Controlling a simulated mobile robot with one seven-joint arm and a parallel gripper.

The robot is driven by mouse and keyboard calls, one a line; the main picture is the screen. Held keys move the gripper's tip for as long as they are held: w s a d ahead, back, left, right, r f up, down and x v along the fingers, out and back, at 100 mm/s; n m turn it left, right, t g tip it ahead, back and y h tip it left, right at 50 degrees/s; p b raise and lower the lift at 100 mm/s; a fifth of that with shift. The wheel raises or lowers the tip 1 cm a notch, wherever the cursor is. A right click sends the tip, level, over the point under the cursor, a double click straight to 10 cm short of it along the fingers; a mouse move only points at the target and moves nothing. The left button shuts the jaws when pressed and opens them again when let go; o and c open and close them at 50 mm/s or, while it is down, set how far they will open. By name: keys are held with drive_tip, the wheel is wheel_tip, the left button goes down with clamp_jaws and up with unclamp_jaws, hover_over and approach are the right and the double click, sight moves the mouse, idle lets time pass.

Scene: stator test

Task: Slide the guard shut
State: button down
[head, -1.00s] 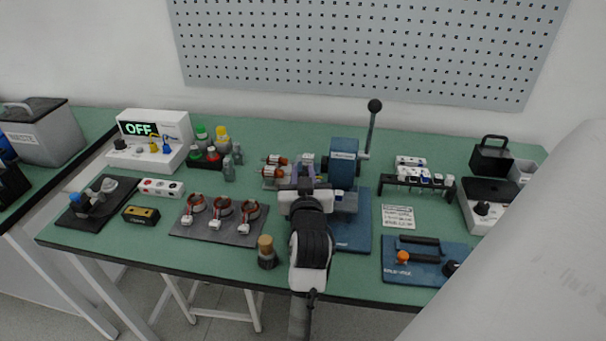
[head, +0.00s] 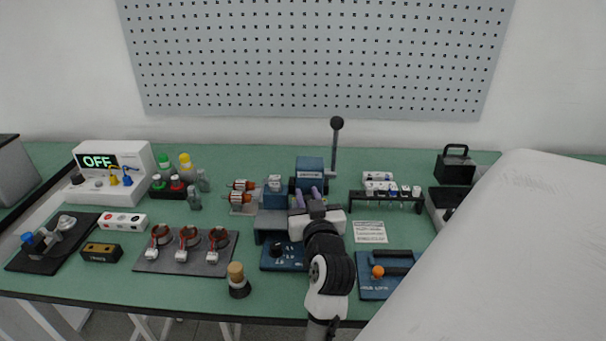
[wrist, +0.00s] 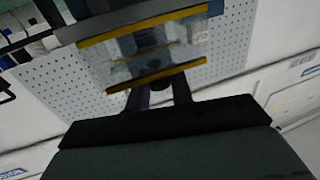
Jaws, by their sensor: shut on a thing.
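The guard is a clear panel with yellow edge strips (wrist: 160,75) in the wrist view. My gripper (wrist: 159,92) is shut at the guard's near edge, where a small dark handle shows between the fingers. In the head view, my gripper (head: 309,200) is at the front of the blue press (head: 309,168), which has a tall lever with a black knob. My gripper and arm hide most of the guard there, so I cannot tell how far across the opening it stands.
To the right are a vial rack (head: 388,197), a white card (head: 369,232) and a blue fixture (head: 372,289) with an orange knob.

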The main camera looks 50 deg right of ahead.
drive_tip(key=c, duration=1.3)
unclamp_jaws()
drive_tip(key=shift+s+d, duration=0.25)
drive_tip(key=shift+o, duration=0.2)
drive_tip(key=shift+a, duration=0.1)
drive_tip(key=shift+s+a+f, duration=0.1)
drive_tip(key=shift+s+a, duration=0.15)
drive_tip(key=shift+s, duration=0.1)
drive_tip(key=p+v, duration=0.2)
drive_tip(key=v, duration=1.1)
drive_tip(key=shift+p, duration=0.3)
drive_tip(key=shift+w, duration=0.1)
